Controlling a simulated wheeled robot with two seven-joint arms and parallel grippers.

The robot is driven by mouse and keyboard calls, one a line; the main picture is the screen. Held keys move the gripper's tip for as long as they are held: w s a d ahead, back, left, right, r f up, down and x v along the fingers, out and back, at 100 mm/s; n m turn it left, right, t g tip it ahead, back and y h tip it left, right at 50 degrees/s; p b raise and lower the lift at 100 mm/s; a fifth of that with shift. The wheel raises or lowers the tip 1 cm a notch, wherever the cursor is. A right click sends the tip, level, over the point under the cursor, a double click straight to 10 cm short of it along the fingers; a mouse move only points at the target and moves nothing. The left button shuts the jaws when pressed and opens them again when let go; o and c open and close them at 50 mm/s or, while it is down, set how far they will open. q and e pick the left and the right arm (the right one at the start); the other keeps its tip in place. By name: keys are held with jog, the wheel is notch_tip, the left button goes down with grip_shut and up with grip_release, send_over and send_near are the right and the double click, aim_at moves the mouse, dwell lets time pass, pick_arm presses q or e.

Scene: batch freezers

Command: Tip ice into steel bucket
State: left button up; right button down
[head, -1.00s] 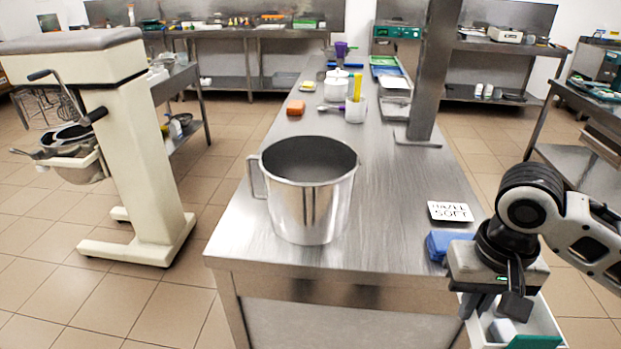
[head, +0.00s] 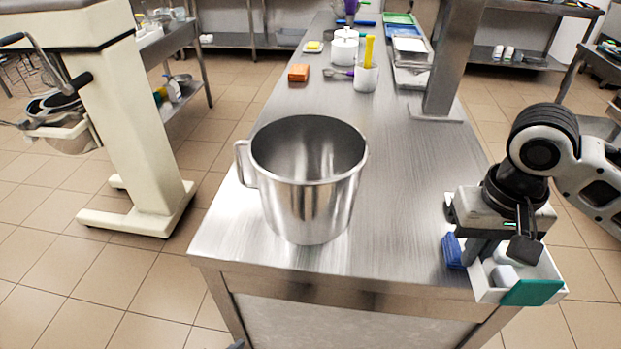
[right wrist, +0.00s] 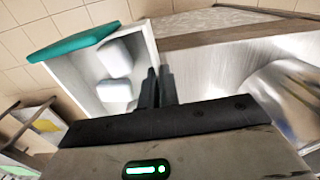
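A steel bucket (head: 308,195) with a side handle stands upright and open near the front end of the steel table. Its visible inside shows no ice. My right gripper (head: 522,240) is at the table's front right corner, right of the bucket. It is shut on the wall of a white open box (head: 487,284) with a green end. Pale ice blocks (head: 504,275) lie inside the box. The right wrist view shows the fingers (right wrist: 157,88) at the box wall, the ice (right wrist: 115,65) and part of the bucket (right wrist: 290,95).
A blue object (head: 453,251) is beside the box at the table's right edge. An orange block (head: 299,73), a white pot (head: 344,48) and a steel post (head: 450,60) stand farther back. The tabletop between bucket and box is clear.

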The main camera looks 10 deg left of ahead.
jog(key=w+a+r+n+h, duration=0.2)
jog(key=w+a+r+n, duration=0.1)
jog(key=a+r+n, duration=0.2)
jog(key=w+a+r+n+h, duration=0.3)
jog(key=a+r+n, duration=0.2)
jog(key=a+n, duration=0.1)
jog(key=w+a+r+n+h, duration=0.2)
jog(key=w+a+r+n, duration=0.1)
jog(key=a+n, duration=0.3)
jog(key=shift+w+a+r+h, duration=0.2)
jog(key=shift+a+r, duration=0.15)
jog(key=shift+r, duration=0.1)
jog(key=shift+w+a+r+h, duration=0.2)
jog(key=shift+a+r, duration=0.1)
jog(key=shift+r, duration=0.25)
